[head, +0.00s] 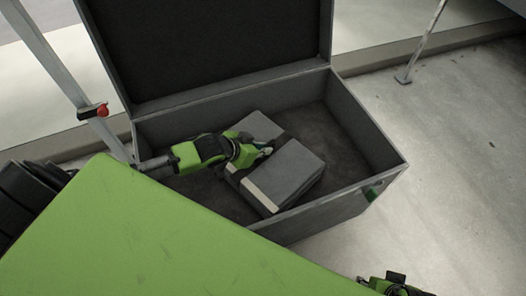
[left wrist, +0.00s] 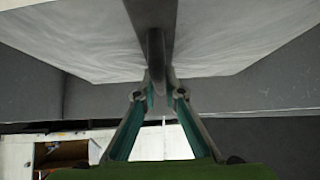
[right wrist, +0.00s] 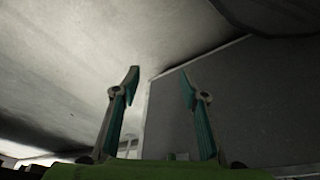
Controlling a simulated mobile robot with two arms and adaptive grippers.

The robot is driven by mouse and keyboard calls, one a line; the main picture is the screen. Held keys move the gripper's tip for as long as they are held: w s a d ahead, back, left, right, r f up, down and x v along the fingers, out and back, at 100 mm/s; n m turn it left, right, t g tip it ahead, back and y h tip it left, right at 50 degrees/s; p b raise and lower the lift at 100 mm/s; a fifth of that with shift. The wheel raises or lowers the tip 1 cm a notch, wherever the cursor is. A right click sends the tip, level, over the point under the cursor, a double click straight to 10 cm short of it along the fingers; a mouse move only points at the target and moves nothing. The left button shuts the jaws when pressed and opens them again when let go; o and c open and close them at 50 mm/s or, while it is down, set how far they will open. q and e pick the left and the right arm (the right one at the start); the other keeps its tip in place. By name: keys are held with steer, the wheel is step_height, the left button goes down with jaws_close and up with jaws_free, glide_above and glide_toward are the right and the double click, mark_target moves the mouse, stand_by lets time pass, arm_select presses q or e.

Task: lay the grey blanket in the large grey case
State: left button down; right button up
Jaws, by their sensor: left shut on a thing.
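The grey blanket (head: 287,172) is a folded, thick block with a dark strap round its middle. It is inside the opening of the large grey case (head: 325,215), low between the walls; I cannot tell whether it touches the floor. My left gripper (head: 266,150) reaches in from the left and is shut on the blanket's strap. In the left wrist view the fingers (left wrist: 158,92) pinch the dark strap, with the blanket (left wrist: 85,45) beyond them. My right gripper is only partly in the head view, at the bottom edge; in the right wrist view its fingers (right wrist: 160,85) are apart and empty.
The case's dark lid (head: 210,45) stands open at the back. A green surface (head: 150,240) fills the lower left, close to the case's front left corner. A metal post with a red knob (head: 102,110) stands left of the case.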

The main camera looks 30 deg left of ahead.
arm_select(q)
steer(key=shift+w+f, duration=0.1)
steer(key=shift+f, duration=0.3)
arm_select(e)
steer(key=shift+s+r, duration=0.1)
steer(key=shift+r, duration=0.65)
arm_select(q)
steer(key=shift+f, duration=0.1)
steer(key=c, duration=2.1)
jaws_free()
steer(key=shift+f, duration=0.1)
steer(key=shift+s+a+r, duration=0.1)
steer(key=shift+s+r, duration=0.2)
steer(key=shift+s, duration=0.05)
steer(key=p+v, duration=0.3)
steer(key=v, duration=0.8)
steer(key=shift+r+p, duration=0.2)
steer(key=shift+p, duration=0.1)
arm_select(e)
step_height(320, 180, down, 13)
steer(key=s, duration=0.2)
steer(key=shift+g, duration=0.4)
